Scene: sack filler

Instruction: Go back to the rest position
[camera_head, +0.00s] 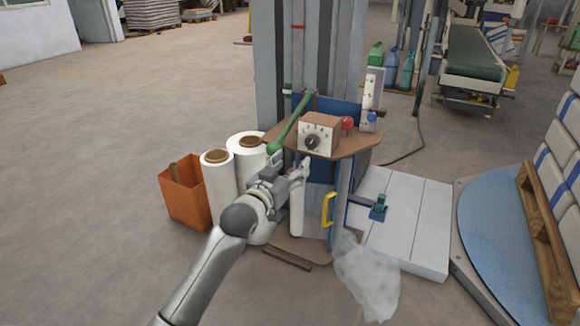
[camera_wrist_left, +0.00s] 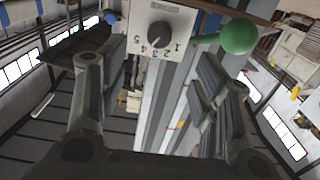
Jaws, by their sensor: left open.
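My left gripper (camera_head: 298,176) is open and empty in the head view, just in front of and below the edge of the sack filler's brown shelf (camera_head: 350,146). In the left wrist view its two fingers (camera_wrist_left: 150,100) stand wide apart, with nothing between them but the machine behind. A control box with a numbered dial (camera_head: 312,141) sits on the shelf, above the gripper; the dial also shows in the left wrist view (camera_wrist_left: 159,34). A green lever (camera_head: 290,122) slants up beside the box, and its green knob (camera_wrist_left: 239,36) shows close by in the wrist view. My right gripper is not in view.
White film rolls (camera_head: 219,178) and an orange bin (camera_head: 185,193) stand left of the machine. A yellow handle (camera_head: 328,209) is on its front. A clear plastic bag (camera_head: 366,278) hangs low at the right. A blue turntable (camera_head: 500,236) and pallet (camera_head: 548,240) lie farther right. The left floor is open.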

